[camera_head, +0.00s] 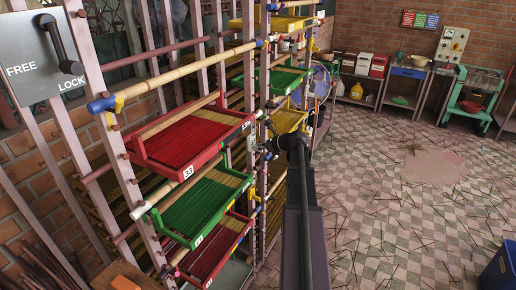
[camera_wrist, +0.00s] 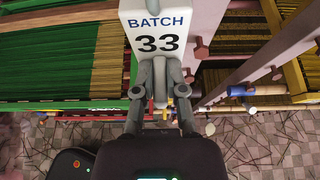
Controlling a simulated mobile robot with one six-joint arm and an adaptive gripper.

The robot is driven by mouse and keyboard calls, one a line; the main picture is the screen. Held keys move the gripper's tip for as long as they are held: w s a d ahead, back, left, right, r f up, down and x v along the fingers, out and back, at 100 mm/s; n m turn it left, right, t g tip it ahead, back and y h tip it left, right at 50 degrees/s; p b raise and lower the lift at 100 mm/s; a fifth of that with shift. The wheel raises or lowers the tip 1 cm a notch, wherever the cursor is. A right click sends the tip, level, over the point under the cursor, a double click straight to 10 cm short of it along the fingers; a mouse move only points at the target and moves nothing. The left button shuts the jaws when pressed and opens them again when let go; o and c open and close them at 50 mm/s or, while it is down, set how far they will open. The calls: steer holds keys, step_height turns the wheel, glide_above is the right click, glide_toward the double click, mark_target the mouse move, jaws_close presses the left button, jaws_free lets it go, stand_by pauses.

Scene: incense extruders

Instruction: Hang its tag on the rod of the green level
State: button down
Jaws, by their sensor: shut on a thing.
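A white tag reading "BATCH 33" (camera_wrist: 152,22) fills the top middle of the wrist view. My gripper (camera_wrist: 160,88) is shut on its grey lower end and holds it upright. In the head view my gripper (camera_head: 266,150) is at the right side of the near rack bay, beside an upright. The green tray (camera_head: 205,208) with its green sticks sits below a red tray labelled 33 (camera_head: 186,140). A pale bamboo rod (camera_head: 172,187) runs along the green level. Green sticks (camera_wrist: 45,50) lie left of the tag in the wrist view.
Rack uprights with pegs (camera_wrist: 277,74) stand close right of the tag. A rod with a blue band (camera_wrist: 241,90) crosses there. Another green tray (camera_head: 284,80) is in the farther bay. A FREE/LOCK lever panel (camera_head: 42,55) is at upper left. Tiled floor (camera_head: 380,210) is open at right.

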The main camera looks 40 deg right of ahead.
steer(key=shift+f, duration=0.2)
stand_by(0.3)
steer(key=c, duration=0.6)
jaws_free()
steer(key=o, duration=0.3)
steer(key=shift+a, duration=0.1)
steer(key=shift+s, duration=0.15)
steer(key=s+d, duration=0.3)
steer(key=s, duration=0.5)
steer(key=shift+d, duration=0.3)
stand_by(0.4)
stand_by(0.4)
steer(key=shift+s, duration=0.15)
